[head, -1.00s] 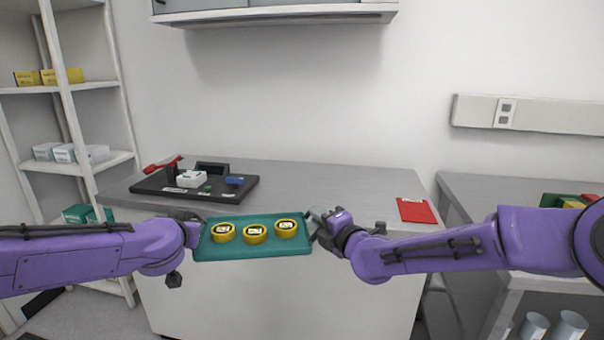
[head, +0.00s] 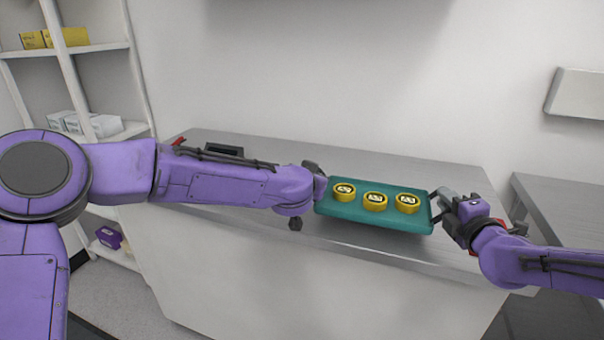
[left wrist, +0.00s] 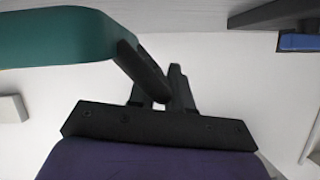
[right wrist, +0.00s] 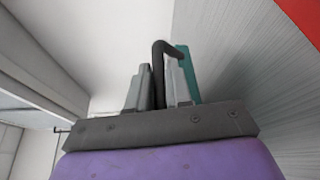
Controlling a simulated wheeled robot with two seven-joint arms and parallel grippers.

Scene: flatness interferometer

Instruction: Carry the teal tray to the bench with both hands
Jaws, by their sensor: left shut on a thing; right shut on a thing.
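The teal tray (head: 350,212) looks roughly level over the front part of the bench (head: 235,225); I cannot tell whether it touches the top. Three yellow round pieces with pale labels, such as the middle one (head: 375,202), stand on it. My left gripper (head: 318,178) is shut on the tray's left end, and the tray also shows in the left wrist view (left wrist: 50,40). My right gripper (head: 440,200) is shut on the dark handle (right wrist: 158,65) at the tray's right end. My left gripper's fingers partly hide its hold.
My left arm covers most of the bench's left part; a dark device (head: 222,150) shows behind it. A red flat thing (right wrist: 302,18) lies on the bench near my right gripper. A shelf rack (head: 72,90) stands left, another table (head: 570,205) right. The bench behind the tray looks clear.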

